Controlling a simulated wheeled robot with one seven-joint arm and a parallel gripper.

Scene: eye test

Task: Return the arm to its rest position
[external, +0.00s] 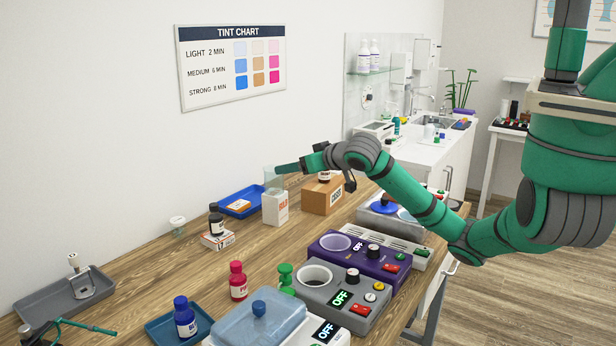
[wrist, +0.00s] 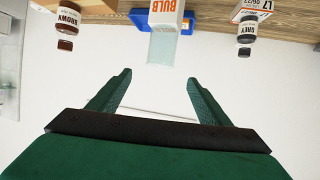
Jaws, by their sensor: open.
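My arm reaches in from the right in the external view, over the wooden bench. In that view I cannot tell if the fingers touch the block. In the wrist view my gripper (wrist: 160,82) shows two green fingers apart, with nothing held between them. The BULB box (wrist: 165,18) and translucent block (wrist: 163,46) appear beyond the fingertips, upside down.
A blue tray (external: 232,210) lies behind. Purple (external: 325,248) and grey (external: 318,300) devices stand below my arm.

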